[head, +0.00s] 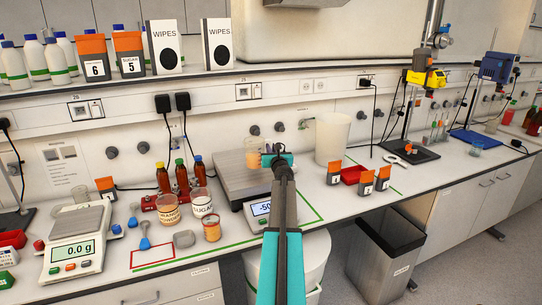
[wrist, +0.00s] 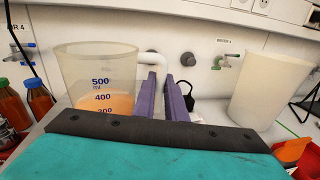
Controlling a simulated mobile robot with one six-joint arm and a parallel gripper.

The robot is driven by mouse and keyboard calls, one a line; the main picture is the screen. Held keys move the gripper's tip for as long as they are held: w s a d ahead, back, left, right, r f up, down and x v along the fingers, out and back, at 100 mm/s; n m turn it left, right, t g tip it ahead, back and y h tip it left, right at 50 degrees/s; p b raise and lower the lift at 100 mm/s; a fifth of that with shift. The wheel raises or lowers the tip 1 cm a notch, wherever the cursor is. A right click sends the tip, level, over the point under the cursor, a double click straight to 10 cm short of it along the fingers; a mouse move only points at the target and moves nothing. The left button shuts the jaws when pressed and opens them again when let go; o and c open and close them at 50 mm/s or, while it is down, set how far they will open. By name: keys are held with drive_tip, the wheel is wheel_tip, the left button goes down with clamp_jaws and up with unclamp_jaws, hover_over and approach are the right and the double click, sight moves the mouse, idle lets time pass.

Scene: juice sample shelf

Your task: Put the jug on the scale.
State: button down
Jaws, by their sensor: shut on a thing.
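The jug (head: 253,152) is a clear measuring jug with orange liquid. In the wrist view the jug (wrist: 92,75) stands upright at the left, with marks up to 500 ml. My gripper (head: 271,152) is shut on its pale handle; in the wrist view the purple fingers of my gripper (wrist: 164,92) flank the handle. The grey scale (head: 232,184) has a broad flat plate, and its display, partly behind my arm, starts with "-50". The jug appears over the rear part of this plate; I cannot tell whether its base touches. A smaller white scale (head: 75,248) at the left reads 0.0 g.
Brown bottles (head: 181,178) and labelled jars (head: 202,203) stand left of the grey scale. A tall white bucket (head: 331,138) stands to its right, also in the wrist view (wrist: 272,85). Orange-topped boxes (head: 366,183) and a red tray (head: 353,174) lie further right.

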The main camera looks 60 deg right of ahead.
drive_tip(key=shift+a+f, duration=0.1)
drive_tip(key=shift+f, duration=1.45)
drive_tip(key=shift+f, duration=0.1)
drive_tip(key=c, duration=1.8)
unclamp_jaws()
drive_tip(key=b+v, duration=0.2)
drive_tip(key=v, duration=1)
drive_tip(key=shift+b, duration=0.3)
drive_tip(key=shift+a, duration=0.1)
